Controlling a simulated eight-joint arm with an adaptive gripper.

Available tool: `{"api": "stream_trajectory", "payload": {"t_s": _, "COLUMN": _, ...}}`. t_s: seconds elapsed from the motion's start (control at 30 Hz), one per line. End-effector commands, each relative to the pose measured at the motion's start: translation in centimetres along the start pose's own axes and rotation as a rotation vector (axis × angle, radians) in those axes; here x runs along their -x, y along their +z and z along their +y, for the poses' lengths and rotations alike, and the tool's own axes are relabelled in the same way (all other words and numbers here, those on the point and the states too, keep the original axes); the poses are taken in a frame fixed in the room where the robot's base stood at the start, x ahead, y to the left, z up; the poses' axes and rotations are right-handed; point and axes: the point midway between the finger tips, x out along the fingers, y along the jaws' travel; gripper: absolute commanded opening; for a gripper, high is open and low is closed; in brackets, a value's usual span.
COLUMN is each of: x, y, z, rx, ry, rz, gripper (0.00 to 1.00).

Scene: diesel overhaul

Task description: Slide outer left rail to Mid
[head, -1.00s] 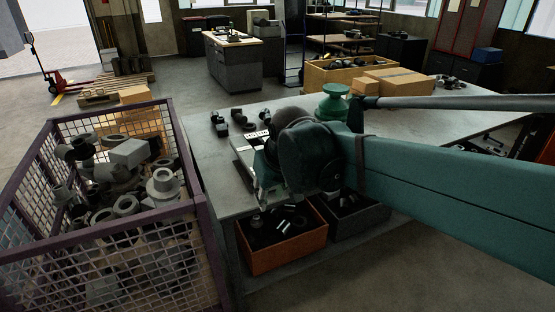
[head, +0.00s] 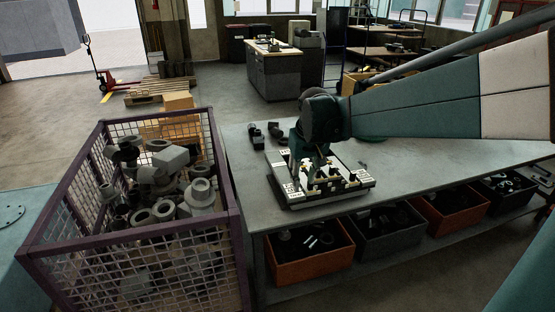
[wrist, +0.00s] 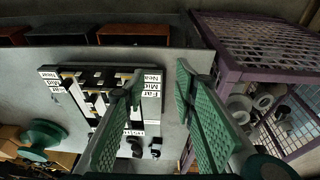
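The rail board (head: 303,201) lies on the workbench near its left front edge, with dark slots, pale blocks and white label plates. In the wrist view the board (wrist: 78,72) has Near, Mid and Far labels on both sides, and one label column (wrist: 152,88) is by my fingers. My gripper (wrist: 160,72) is open, its green-padded fingers well apart with nothing visibly held. One finger overlaps the board's edge in the wrist view; contact cannot be told. In the head view my gripper (head: 316,160) is over the board and hides part of it. I cannot tell which rail is the outer left.
A purple mesh crate (head: 229,205) full of metal parts stands left of the workbench (head: 240,165). Dark parts (head: 256,137) lie behind the board. Orange bins (head: 310,275) sit under the bench top. A green round object (wrist: 42,136) shows in the wrist view. The bench right of the board is mostly clear.

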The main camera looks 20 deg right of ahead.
Motion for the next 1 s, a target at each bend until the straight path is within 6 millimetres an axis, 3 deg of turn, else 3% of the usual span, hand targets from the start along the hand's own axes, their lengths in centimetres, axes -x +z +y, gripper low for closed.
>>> {"api": "stream_trajectory", "payload": {"t_s": 0.5, "x": -3.4, "y": -6.8, "z": 4.0, "rx": -0.001, "ry": -0.008, "rz": -0.099, "gripper": 0.28}}
{"api": "stream_trajectory", "payload": {"t_s": 1.0, "x": -8.6, "y": -11.8, "z": 8.1, "rx": -0.001, "ry": -0.023, "rz": -0.194, "gripper": 0.28}}
